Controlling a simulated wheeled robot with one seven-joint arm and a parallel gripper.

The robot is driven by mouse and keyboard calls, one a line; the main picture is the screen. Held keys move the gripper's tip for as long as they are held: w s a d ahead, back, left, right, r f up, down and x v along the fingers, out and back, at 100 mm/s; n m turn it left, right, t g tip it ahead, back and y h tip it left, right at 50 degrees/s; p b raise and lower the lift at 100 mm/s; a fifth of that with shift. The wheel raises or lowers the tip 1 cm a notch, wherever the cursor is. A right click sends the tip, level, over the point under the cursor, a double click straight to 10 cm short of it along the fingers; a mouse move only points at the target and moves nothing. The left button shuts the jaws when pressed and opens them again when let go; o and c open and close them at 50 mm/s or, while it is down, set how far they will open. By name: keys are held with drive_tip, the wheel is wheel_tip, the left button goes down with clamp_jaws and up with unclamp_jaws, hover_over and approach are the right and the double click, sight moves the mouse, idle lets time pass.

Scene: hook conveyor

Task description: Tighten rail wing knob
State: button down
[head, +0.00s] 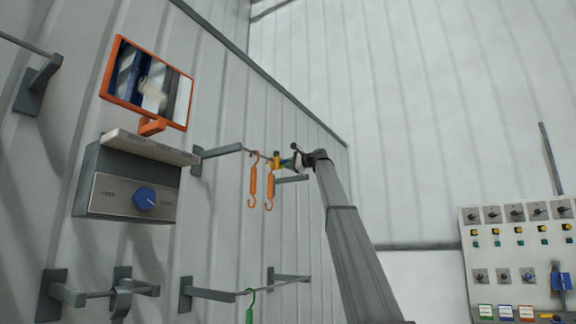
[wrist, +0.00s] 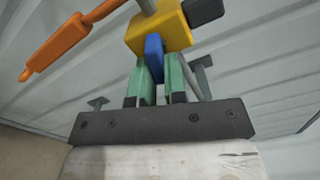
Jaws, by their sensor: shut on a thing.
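The blue wing knob (wrist: 154,60) sits on the underside of a yellow block (wrist: 172,30) in the wrist view. My gripper (wrist: 153,72) has its two green fingers on either side of the knob, shut on it. The yellow block sits on a grey rail (wrist: 147,6). In the head view my gripper (head: 290,162) is at the upper wall rail (head: 222,151), beside the small yellow block (head: 276,162). The knob itself is too small to make out there.
Two orange hooks (head: 253,184) hang from the upper rail, just left of my gripper; one orange hook (wrist: 60,48) shows close by in the wrist view. A lower rail holds a green hook (head: 250,308). A control box (head: 105,190) and orange-framed mirror (head: 180,105) are left.

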drive_tip(key=shift+f+m, duration=0.1)
drive_tip(key=shift+m, duration=0.2)
drive_tip(key=c, duration=1.2)
unclamp_jaws()
drive_tip(key=shift+o, duration=0.2)
drive_tip(key=v, duration=1.1)
drive_tip(key=shift+a, duration=0.1)
